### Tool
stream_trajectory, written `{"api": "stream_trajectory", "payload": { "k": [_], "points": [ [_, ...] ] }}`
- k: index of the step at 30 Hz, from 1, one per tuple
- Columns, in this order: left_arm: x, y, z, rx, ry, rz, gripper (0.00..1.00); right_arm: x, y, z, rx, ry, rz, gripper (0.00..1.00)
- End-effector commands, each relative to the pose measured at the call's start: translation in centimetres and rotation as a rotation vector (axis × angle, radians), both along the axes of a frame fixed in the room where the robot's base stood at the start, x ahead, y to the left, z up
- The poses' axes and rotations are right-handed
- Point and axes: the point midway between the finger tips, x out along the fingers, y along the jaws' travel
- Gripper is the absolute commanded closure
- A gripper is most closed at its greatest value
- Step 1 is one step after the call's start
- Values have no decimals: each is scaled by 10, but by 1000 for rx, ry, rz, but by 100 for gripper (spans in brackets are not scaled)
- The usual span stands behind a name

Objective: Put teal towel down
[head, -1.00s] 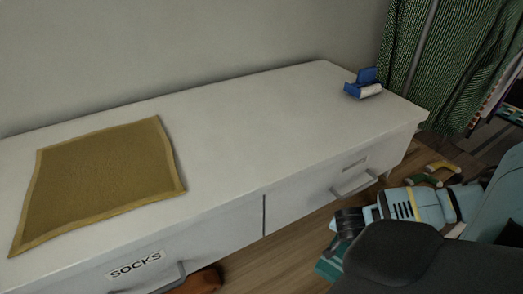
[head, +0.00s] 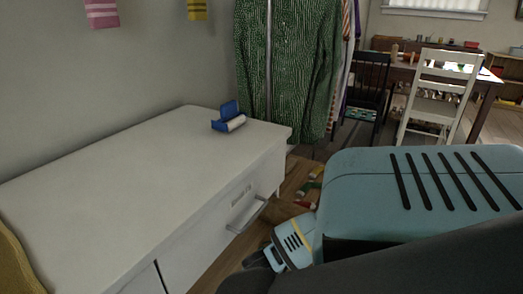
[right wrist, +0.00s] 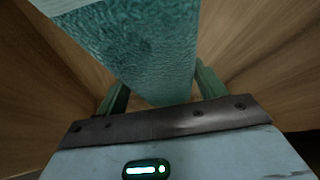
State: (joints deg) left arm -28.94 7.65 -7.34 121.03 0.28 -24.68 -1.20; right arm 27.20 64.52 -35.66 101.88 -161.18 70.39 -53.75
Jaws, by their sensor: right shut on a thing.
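The teal towel (right wrist: 150,50) fills the middle of the right wrist view, with a paler section at its top edge. My right gripper (right wrist: 160,88) is shut on it, a green finger on either side. Wood-like surfaces show on both sides of the towel. In the head view my right gripper (head: 262,262) is low beside the front of the white cabinet, over the floor; its fingers and the towel cannot be made out there. My left gripper is not in view.
Green clothing (head: 285,65) hangs behind. Small colourful items (head: 310,185) lie on the floor.

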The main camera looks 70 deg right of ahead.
Motion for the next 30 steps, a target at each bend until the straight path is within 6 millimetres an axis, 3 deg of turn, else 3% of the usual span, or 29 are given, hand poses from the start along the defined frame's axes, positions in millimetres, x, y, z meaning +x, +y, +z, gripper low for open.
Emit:
{"api": "stream_trajectory", "payload": {
  "k": [7,15,26,27,30],
  "points": [
    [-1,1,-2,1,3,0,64,0,0,-6,0,-1,0,57],
    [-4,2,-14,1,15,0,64,0,0,-39,-1,1,0,57],
    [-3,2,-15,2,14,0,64,0,0,-42,-1,-1,1,57],
    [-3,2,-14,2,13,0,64,0,0,-41,-1,-1,1,25],
    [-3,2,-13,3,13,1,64,0,0,-40,-1,-1,1,12]
  ]
}}
